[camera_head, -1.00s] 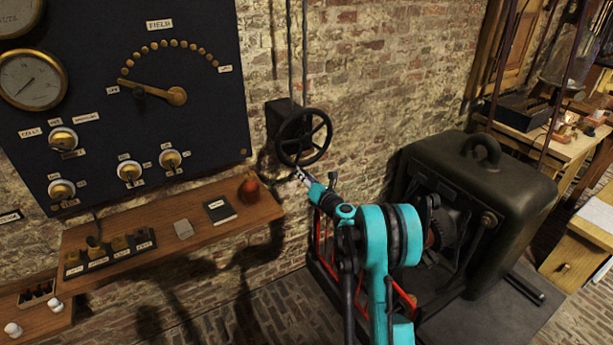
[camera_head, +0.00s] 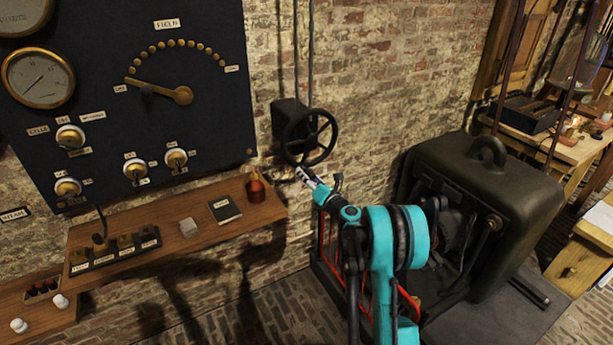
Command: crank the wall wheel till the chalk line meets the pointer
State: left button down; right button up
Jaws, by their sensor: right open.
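The black spoked wall wheel (camera_head: 310,137) is mounted on a dark box (camera_head: 288,118) on the brick wall, right of the dark panel. My right gripper (camera_head: 302,174), on the teal arm, is open just below the wheel's lower rim. Its fingertips are small here, and I cannot tell whether they touch the rim. I cannot make out a chalk line or a pointer on the wheel. My left gripper is not in view.
A wooden shelf (camera_head: 185,235) below the panel holds a dark notebook (camera_head: 224,208), a reddish round object (camera_head: 255,187) and a switch block (camera_head: 113,250). A large dark machine (camera_head: 500,200) stands on the floor at right. Two thin pipes rise above the wheel.

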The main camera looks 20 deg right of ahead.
jog(key=s, duration=1.1)
jog(key=shift+d, duration=0.35)
